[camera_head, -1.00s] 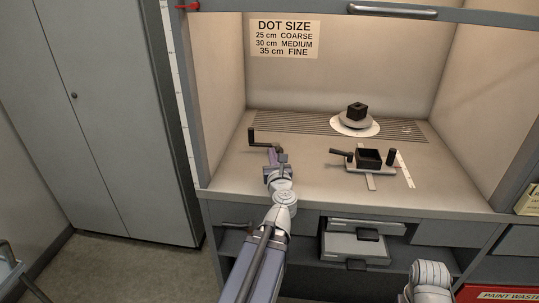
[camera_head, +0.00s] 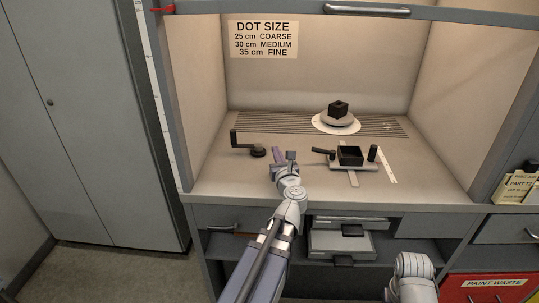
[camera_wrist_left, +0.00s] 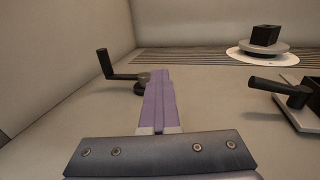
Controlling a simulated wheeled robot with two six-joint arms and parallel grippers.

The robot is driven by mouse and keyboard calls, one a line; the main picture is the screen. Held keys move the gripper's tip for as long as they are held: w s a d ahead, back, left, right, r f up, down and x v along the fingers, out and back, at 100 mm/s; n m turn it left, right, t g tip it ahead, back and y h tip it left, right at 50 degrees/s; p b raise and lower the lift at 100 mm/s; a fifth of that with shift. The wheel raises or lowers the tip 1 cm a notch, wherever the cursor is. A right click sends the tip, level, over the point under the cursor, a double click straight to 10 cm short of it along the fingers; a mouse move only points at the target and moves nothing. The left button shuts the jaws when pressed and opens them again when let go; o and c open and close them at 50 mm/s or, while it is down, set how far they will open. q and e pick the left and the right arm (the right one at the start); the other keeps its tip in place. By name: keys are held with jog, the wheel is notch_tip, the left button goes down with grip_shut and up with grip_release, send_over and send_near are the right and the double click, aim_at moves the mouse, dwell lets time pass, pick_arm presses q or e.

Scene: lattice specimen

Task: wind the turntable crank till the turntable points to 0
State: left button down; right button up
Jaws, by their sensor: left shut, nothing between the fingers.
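The black turntable crank (camera_head: 240,146) stands on the booth floor at the left, its upright handle on the left end of its arm. It also shows in the left wrist view (camera_wrist_left: 121,76). The turntable (camera_head: 338,121) is a grey platter on a white dial at the back, carrying a black cube (camera_head: 338,108). The dial marks are too small to read. My left gripper (camera_head: 280,156) is shut and empty, just right of and nearer than the crank hub, apart from the handle. In the wrist view its purple fingers (camera_wrist_left: 160,90) partly cover the hub.
A tray fixture (camera_head: 367,166) with a black box and black handles stands right of my left gripper. Booth walls and a raised sash (camera_head: 300,8) surround the work floor. Drawers and a red paint waste bin (camera_head: 490,288) are below.

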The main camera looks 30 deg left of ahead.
pick_arm(q)
jog(key=shift+w+d, duration=0.15)
jog(key=shift+w, duration=0.1)
jog(key=shift+w+d, duration=0.3)
jog(key=shift+w, duration=0.5)
jog(key=shift+w+d, duration=0.25)
jog(key=shift+w, duration=0.5)
jog(key=shift+w+d, duration=0.2)
jog(key=shift+w, duration=1.65)
jog(key=c, duration=1.1)
grip_release()
jog(key=shift+v, duration=3.95)
